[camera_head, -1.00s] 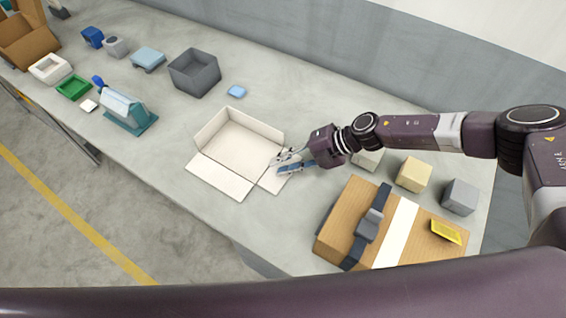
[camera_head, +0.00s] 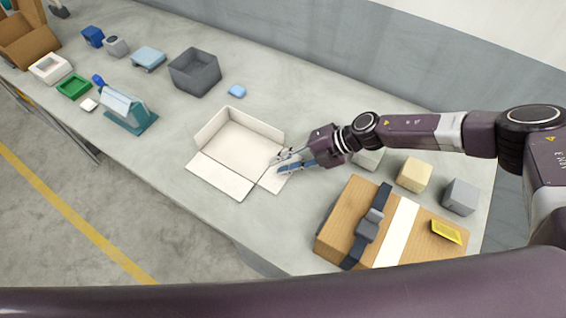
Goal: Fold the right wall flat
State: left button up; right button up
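A white box (camera_head: 238,150) lies open in the middle of the table. Its back wall (camera_head: 255,121) and left wall (camera_head: 210,127) stand up. Its front wall (camera_head: 219,176) lies folded outward, flat on the table. Its right wall (camera_head: 271,182) also lies outward and looks flat, partly hidden under my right gripper. My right gripper (camera_head: 281,163) is at the box's right side, with its fingers over the right wall. The fingers are small and partly covered, so I cannot tell how far apart they are or whether they touch the wall. My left gripper does not show.
A strapped cardboard box (camera_head: 335,232) lies at the right front, with a beige block (camera_head: 413,174) and grey block (camera_head: 460,196) behind it.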

aim_at(313, 177)
jog(key=shift+s+d+f, duration=0.1)
jog(key=shift+s+d, duration=0.2)
jog(key=shift+d, duration=1)
jog(key=shift+s+d+f, duration=0.1)
jog(key=shift+s+d, duration=0.25)
jog(key=shift+d, duration=1)
jog(key=shift+s+d+f, duration=0.1)
jog(key=shift+s+d, duration=0.2)
jog(key=shift+d, duration=1)
jog(key=shift+s+d, duration=0.15)
jog(key=shift+d, duration=0.15)
jog(key=shift+f, duration=0.1)
